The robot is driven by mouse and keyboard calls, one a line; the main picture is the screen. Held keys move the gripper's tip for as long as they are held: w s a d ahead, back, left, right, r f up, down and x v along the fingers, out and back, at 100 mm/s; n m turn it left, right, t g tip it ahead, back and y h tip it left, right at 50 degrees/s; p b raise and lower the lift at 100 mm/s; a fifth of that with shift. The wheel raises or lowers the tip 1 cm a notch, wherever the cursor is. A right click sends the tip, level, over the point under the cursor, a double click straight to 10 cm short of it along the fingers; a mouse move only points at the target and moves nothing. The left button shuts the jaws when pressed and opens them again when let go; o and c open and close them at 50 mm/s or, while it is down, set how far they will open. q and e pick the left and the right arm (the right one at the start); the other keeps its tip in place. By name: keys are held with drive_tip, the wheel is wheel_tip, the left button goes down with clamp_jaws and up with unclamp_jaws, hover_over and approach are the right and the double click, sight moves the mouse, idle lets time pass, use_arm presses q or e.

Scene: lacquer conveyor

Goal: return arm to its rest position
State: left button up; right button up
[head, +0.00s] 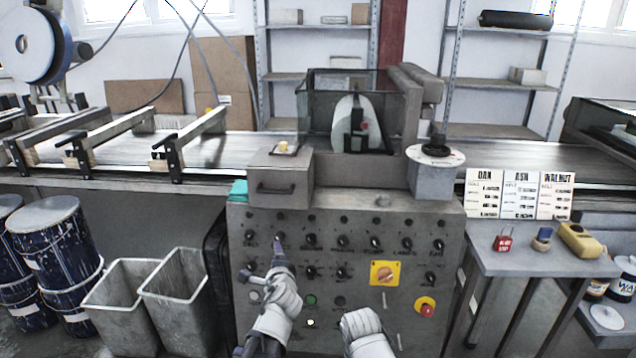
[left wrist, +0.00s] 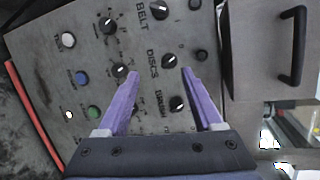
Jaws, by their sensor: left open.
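My left gripper (head: 279,242) is in front of the grey control panel (head: 345,215), at its left part. In the left wrist view its two purple fingers (left wrist: 160,75) are spread apart with nothing between them. Black knobs marked BELT (left wrist: 160,9), DISCS (left wrist: 168,62) and BRUSH (left wrist: 177,103) show around and beyond the fingertips. I cannot tell whether a finger touches the panel. My right arm (head: 365,328) shows as a white link at the bottom middle, and its gripper is not visible.
A red stop button (head: 426,309) and a yellow-plated switch (head: 384,273) sit on the panel's right. Two grey bins (head: 172,290) and blue drums (head: 52,250) stand left. A side table (head: 535,262) with small items stands right. The conveyor (head: 245,150) runs behind.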

use_arm(q)
drive_tip(key=s+d+r+n+g+h+p, duration=0.1)
drive_tip(key=s+d+r+n+g+p, duration=0.1)
drive_tip(key=s+d+n+g+p, duration=0.2)
drive_tip(key=s+d+r+n+g+h+p, duration=0.1)
drive_tip(key=s+d+r+n+g+p, duration=0.1)
drive_tip(key=s+p, duration=0.7)
drive_tip(key=s+d+r+n+g+h+p, duration=0.1)
drive_tip(key=s+d+r+n+g+p, duration=0.2)
drive_tip(key=s, duration=0.9)
drive_tip(key=d+n+g+p, duration=0.2)
drive_tip(key=n+g+p, duration=0.2)
drive_tip(key=g, duration=0.1)
drive_tip(key=shift+s+d, duration=0.3)
use_arm(e)
wheel_tip(320, 180, up, 23)
use_arm(q)
drive_tip(key=shift+r, duration=0.1)
use_arm(e)
drive_tip(key=shift+f, duration=0.1)
